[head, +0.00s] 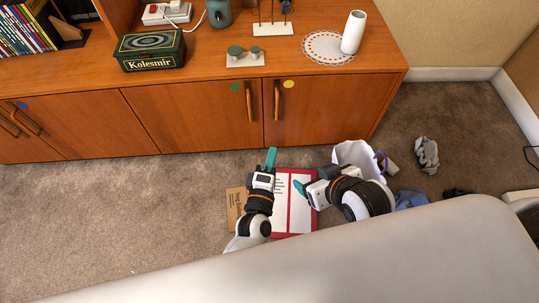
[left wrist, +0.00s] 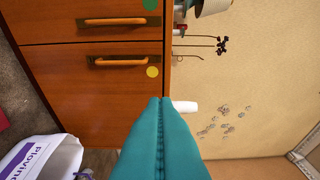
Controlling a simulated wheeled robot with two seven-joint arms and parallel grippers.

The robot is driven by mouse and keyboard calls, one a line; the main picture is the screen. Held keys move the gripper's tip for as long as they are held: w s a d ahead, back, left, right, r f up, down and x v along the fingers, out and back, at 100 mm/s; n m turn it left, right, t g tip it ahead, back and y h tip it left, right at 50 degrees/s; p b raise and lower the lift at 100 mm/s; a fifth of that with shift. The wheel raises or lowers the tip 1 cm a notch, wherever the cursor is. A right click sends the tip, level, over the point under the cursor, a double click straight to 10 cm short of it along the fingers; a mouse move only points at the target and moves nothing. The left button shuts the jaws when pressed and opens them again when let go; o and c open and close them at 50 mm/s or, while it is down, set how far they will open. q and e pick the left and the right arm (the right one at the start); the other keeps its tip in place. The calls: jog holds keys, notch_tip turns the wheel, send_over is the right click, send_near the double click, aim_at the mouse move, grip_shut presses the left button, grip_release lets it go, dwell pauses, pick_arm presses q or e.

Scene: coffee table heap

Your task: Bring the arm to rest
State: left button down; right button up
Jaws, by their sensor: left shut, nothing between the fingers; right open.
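My left gripper (head: 271,158) is in front of the wooden cabinet, above the carpet, with its teal fingers pointing towards the cabinet doors. In the left wrist view its fingers (left wrist: 163,102) are pressed together with nothing between them. My right gripper (head: 300,187) is to the right of it, over a red and white flat item, with teal fingers pointing left. It is open, and I see nothing held in it. My right arm hides part of the white bag behind it.
The cabinet (head: 190,115) bears a Kolesmir tin (head: 150,50), a white cylinder (head: 353,32) and a doily (head: 322,48). A white bag (head: 352,153), the red and white item (head: 293,222), cardboard (head: 235,205) and a grey cloth (head: 427,154) are on the floor. The carpet at left is clear.

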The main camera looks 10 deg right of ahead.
dwell(0.6)
